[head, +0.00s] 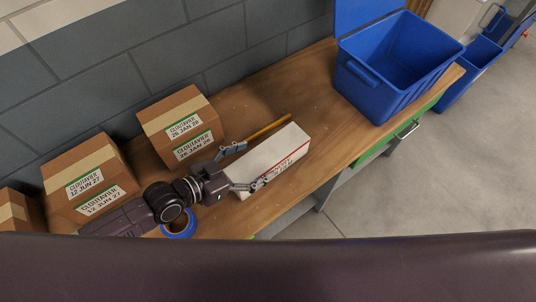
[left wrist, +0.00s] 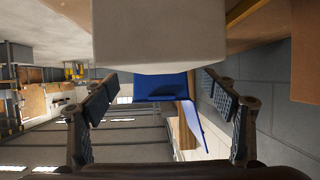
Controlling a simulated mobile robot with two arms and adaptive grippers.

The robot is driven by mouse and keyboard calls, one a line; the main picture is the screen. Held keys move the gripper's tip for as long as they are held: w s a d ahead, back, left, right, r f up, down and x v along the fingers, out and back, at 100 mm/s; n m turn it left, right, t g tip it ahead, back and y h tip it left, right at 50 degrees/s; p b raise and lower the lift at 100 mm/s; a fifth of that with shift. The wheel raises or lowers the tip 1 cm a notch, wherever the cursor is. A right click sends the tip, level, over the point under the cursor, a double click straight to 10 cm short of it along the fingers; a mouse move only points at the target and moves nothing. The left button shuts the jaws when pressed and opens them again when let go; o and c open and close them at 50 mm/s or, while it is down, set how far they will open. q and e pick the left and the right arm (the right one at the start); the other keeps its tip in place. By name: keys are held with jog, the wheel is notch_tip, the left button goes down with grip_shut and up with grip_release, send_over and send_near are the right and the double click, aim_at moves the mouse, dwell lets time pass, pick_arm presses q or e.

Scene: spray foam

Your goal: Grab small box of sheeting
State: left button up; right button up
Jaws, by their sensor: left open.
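The small box of sheeting appears to be the long white box (head: 272,158) with red markings along its side. It lies on the wooden bench, and its near end also fills the top middle of the left wrist view (left wrist: 158,32). My left gripper (head: 243,167) is open at that near end, with one finger towards each long side. In the left wrist view its fingers (left wrist: 161,98) are spread wide, and the box end shows above and between them. I cannot tell whether either finger touches the box. My right gripper is in neither view.
A blue bin (head: 368,98) stands at the bench's far right end. Cardboard boxes (head: 158,122) line the wall at the left. A yellow stick (head: 271,126) lies behind the white box. A blue ring (head: 190,229) lies near the front edge. The wooden bench (head: 345,130) is bare before the bin.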

aim_at(269, 152)
pick_arm(q)
jog(key=shift+w+d+p, duration=0.3)
jog(key=shift+w+d, duration=0.05)
jog(key=shift+d, duration=0.2)
jog(key=x, duration=0.3)
jog(key=shift+w+f+p, duration=0.25)
jog(key=shift+p, duration=0.15)
jog(key=shift+w+d+f, duration=0.25)
jog(key=shift+d, duration=0.1)
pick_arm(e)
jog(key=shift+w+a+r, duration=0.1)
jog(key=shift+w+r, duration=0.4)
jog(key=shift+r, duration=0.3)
pick_arm(q)
jog(key=shift+c, duration=0.6)
jog(key=c, duration=1.5)
jog(key=shift+r, duration=0.15)
jog(key=shift+c, duration=0.8)
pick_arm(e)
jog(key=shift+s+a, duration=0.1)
